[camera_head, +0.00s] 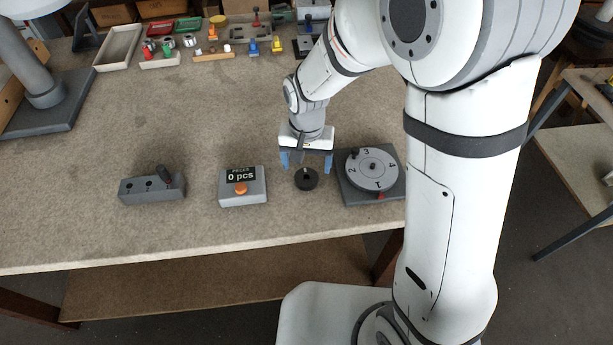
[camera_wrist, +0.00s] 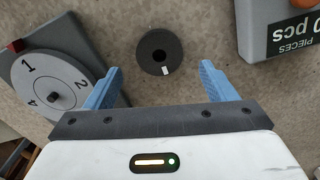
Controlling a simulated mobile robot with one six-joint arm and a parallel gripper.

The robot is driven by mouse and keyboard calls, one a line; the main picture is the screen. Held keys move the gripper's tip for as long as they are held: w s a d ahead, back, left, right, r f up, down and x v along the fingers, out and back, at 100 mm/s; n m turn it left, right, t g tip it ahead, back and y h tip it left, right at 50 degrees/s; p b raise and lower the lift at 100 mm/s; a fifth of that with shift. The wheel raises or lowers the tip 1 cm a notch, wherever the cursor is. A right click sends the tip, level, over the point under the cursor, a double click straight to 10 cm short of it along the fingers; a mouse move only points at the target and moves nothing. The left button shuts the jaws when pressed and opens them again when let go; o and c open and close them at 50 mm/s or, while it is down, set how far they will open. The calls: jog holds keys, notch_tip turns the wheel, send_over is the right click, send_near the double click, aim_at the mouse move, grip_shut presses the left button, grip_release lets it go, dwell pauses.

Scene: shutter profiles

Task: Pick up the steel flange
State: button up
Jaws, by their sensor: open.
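A dark round disc (camera_head: 312,184) with a centre hole lies flat on the table below and just in front of my gripper. In the wrist view the disc (camera_wrist: 147,57) shows a small white mark on its rim. It is the flange-like piece nearest to me, but its dark look does not confirm that it is steel. My gripper (camera_head: 306,162) is open and empty, its blue fingers pointing down above the table. In the wrist view the fingers (camera_wrist: 160,84) are apart, with the disc ahead between their lines and untouched.
A numbered dial box (camera_head: 346,191) stands close right of the disc. A counter box (camera_head: 229,195) reading "0 pcs" is to its left, and a grey switch box (camera_head: 133,191) is farther left. Trays and several small parts line the back. The middle of the table (camera_head: 210,110) is clear.

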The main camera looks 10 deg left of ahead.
aim_at(307, 173)
notch_tip(307, 173, down, 4)
jog(key=shift+s, duration=0.15)
jog(key=shift+c, duration=0.4)
jog(key=c, duration=1.3)
